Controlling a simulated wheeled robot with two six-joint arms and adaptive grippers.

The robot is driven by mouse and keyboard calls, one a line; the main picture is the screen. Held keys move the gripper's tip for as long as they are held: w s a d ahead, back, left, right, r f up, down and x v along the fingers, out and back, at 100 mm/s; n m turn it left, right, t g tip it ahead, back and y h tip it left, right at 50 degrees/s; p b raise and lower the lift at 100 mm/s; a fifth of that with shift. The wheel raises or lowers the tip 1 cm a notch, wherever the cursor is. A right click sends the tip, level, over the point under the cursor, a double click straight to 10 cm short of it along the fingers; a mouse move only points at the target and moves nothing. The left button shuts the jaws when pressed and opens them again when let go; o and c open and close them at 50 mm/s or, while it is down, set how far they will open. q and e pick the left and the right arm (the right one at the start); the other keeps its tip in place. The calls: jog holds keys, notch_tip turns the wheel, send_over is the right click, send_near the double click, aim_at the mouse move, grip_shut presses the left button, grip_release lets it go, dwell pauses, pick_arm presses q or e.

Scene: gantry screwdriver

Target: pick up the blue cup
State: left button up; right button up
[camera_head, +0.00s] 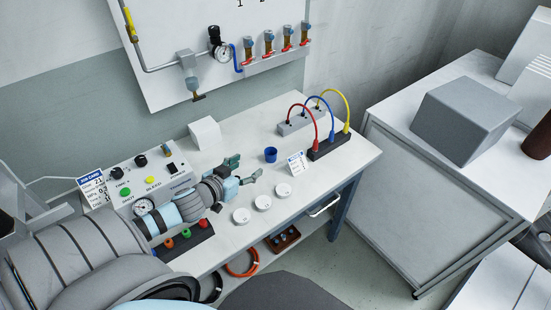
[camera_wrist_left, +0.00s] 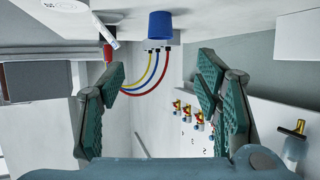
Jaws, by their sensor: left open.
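The blue cup (camera_head: 270,155) stands on the white workbench (camera_head: 233,224), a little right of my left gripper in the head view. My left gripper (camera_head: 250,168) is open, with its two green-padded fingers spread and nothing between them. In the left wrist view the blue cup (camera_wrist_left: 160,27) shows at the top, beyond the open fingertips of the left gripper (camera_wrist_left: 160,78). The cup is apart from the fingers. My right gripper is not seen in either view.
A small white card (camera_head: 296,163) stands close right of the cup. A black terminal block (camera_head: 328,146) with red, blue and yellow cables is behind it. White round discs (camera_head: 263,202) lie in front. A white box (camera_head: 205,133) and a control panel (camera_head: 150,178) stand left.

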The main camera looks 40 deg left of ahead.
aim_at(273, 150)
pick_arm(q)
jog(key=b+x, duration=0.2)
jog(key=x, duration=0.2)
jog(key=b+x, duration=0.3)
jog(key=x, duration=0.2)
jog(key=b+x, duration=0.3)
jog(key=x, duration=0.1)
jog(key=shift+w+a+f, duration=0.1)
jog(key=shift+w+f, duration=0.15)
jog(key=shift+f, duration=0.25)
jog(key=shift+w, duration=0.3)
jog(key=shift+r, duration=0.1)
jog(key=c, duration=0.9)
